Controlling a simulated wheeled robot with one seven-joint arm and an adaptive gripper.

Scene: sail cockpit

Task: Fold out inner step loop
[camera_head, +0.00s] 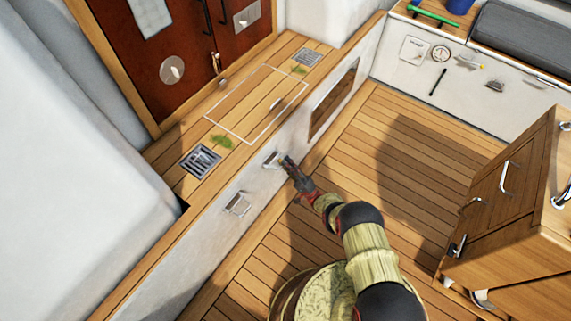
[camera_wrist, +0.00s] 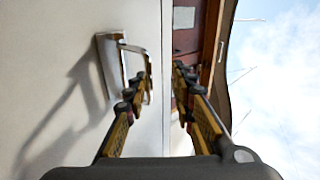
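Two metal step loops are on the white step wall below the wooden ledge. The one beside my gripper (camera_head: 289,163) is the upper step loop (camera_head: 270,160); the lower step loop (camera_head: 238,204) is farther left along the wall. In the wrist view a step loop (camera_wrist: 148,65) stands out from its mounting plate (camera_wrist: 108,65) and casts a shadow on the wall. My gripper (camera_wrist: 158,82) is open, with a gap between its fingers. Its left finger overlaps the loop's lower outer part; whether they touch cannot be told.
The ledge (camera_head: 163,160) above holds drain grates (camera_head: 201,161) and a white-outlined panel (camera_head: 255,105). Red-brown doors (camera_head: 175,50) stand behind it. A wooden cabinet (camera_head: 515,200) with handles is at the right. The plank floor (camera_head: 370,140) between wall and cabinet is largely clear.

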